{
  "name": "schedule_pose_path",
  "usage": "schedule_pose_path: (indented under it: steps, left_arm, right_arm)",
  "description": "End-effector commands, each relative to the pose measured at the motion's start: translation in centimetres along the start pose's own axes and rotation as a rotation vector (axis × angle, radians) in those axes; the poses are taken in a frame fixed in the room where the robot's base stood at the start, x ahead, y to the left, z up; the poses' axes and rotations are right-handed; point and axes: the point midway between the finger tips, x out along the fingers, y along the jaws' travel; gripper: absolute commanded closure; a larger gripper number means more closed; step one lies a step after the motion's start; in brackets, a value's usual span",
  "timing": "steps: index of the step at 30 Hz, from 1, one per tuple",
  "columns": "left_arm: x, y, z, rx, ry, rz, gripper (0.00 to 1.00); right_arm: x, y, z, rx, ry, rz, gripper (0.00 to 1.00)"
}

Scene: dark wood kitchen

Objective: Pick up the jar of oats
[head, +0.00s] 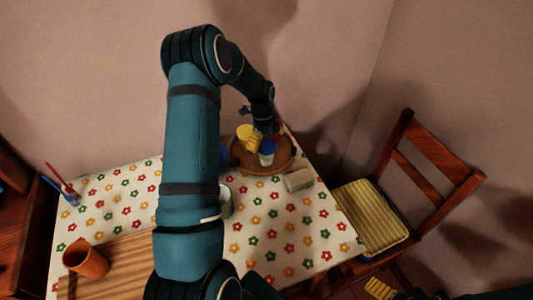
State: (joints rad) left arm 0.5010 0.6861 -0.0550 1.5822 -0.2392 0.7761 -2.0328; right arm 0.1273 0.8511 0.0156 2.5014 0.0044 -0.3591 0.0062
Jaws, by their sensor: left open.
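My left arm reaches across the table, and my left gripper (257,141), with ribbed yellow fingers, is over the round brown tray (246,165) at the far right of the table. The gripper is open. A small container with a pale upper part and blue lower part (267,154) stands on the tray, close beside the fingers. A round yellow item (244,131) is just behind them. A pale beige cylinder (298,180) lies on its side in front of the tray. I cannot tell which is the jar of oats. A yellow finger of my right gripper (379,289) shows at the bottom edge.
The table has a flowered cloth (290,235). An orange cup (85,259) is tipped on a striped wooden board (122,270). Red and blue utensils (63,185) are at the left. My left arm partly hides a pale green-white vessel (226,202). A chair (372,215) stands right.

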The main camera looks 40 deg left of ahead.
Motion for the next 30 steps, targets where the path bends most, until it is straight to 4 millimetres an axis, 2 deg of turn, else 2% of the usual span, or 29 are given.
schedule_pose_path:
  steps: [7,15,17,18,21,24,30]
  left_arm:
    - [3.7,0.3,-0.1,0.002,0.002,0.003,0.00]
    - [4.0,0.3,-0.1,0.001,0.001,0.001,0.00]
    - [4.0,0.3,-0.1,0.001,0.001,0.001,0.21]
    - [4.0,0.3,-0.1,0.001,0.001,0.001,0.35]
    - [4.0,0.3,-0.1,0.001,0.001,0.001,0.66]
    - [4.0,0.3,-0.1,0.001,0.001,0.001,0.72]
    - [4.0,0.3,-0.1,0.001,0.001,0.001,0.75]
  right_arm:
    - [0.5,0.2,0.2,-0.001,-0.004,0.000,0.00]
    - [0.5,0.2,0.2,-0.001,-0.005,0.000,0.00]
    - [0.5,0.2,0.2,-0.001,-0.005,0.000,0.00]
    - [0.5,0.2,0.2,-0.001,-0.005,0.000,0.00]
    - [0.5,0.2,0.2,-0.001,-0.005,0.000,0.00]
    - [0.5,0.2,0.2,-0.001,-0.005,0.000,0.00]
    - [0.5,0.2,0.2,-0.001,-0.004,0.000,0.00]
